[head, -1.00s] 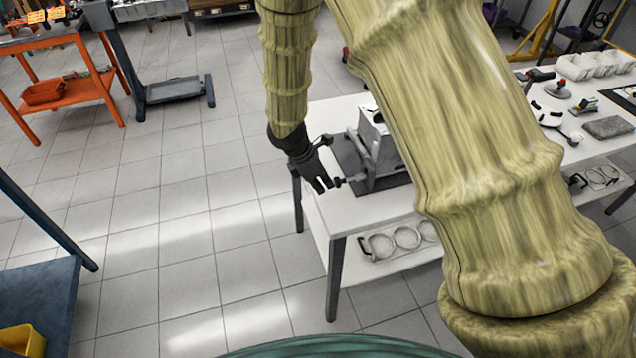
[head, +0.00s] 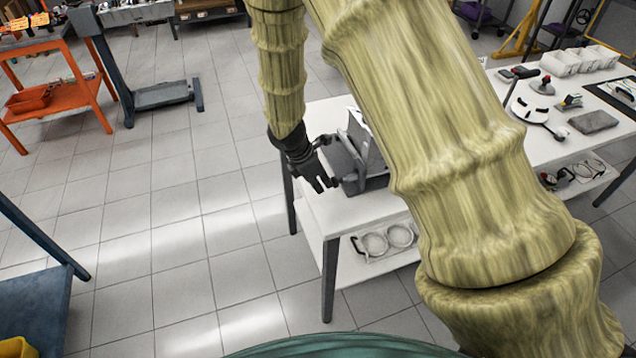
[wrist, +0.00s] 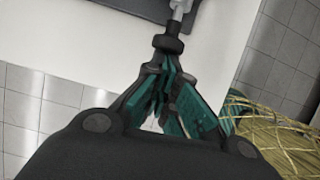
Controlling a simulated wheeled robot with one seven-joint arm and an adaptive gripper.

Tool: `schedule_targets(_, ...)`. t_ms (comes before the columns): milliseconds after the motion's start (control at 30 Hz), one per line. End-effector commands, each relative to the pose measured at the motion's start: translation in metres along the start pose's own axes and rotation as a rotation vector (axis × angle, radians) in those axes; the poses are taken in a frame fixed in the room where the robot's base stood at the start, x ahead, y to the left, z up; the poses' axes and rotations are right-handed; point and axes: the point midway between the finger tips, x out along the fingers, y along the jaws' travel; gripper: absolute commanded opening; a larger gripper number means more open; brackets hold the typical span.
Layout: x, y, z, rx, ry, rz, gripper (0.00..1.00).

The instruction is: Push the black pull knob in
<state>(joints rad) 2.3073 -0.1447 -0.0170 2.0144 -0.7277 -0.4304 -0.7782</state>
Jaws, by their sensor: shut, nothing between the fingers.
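The black pull knob (wrist: 168,43) is a short dark cylinder on a silver shaft (wrist: 179,8) in the wrist view. In the head view the knob (head: 336,182) is small, at the front left of a grey device (head: 372,160) on the white table. My gripper (wrist: 166,66) is shut and empty. Its fingertips point at the knob's outer end and are very close to it; I cannot tell whether they touch. In the head view my gripper (head: 326,187) is beside the knob on its left, above the table's left edge.
The white table (head: 345,210) has a lower shelf with ring-shaped parts (head: 385,241). Its right side holds tools and white bins (head: 580,60). An orange cart (head: 62,90) stands at the far left. The tiled floor left of the table is clear.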

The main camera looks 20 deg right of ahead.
Motion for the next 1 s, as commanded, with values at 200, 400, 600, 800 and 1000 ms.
schedule_targets(200, -0.004, -0.001, -0.007, 0.0, -0.004, -0.003, 0.0)
schedule_targets(400, -0.013, -0.002, -0.029, 0.004, -0.003, -0.004, 0.0)
schedule_targets(600, -0.032, -0.001, -0.033, 0.009, 0.0, -0.002, 0.0)
schedule_targets(800, -0.058, -0.001, -0.034, 0.008, 0.0, -0.001, 0.0)
schedule_targets(1000, -0.086, -0.001, -0.033, 0.008, 0.0, -0.001, 0.0)
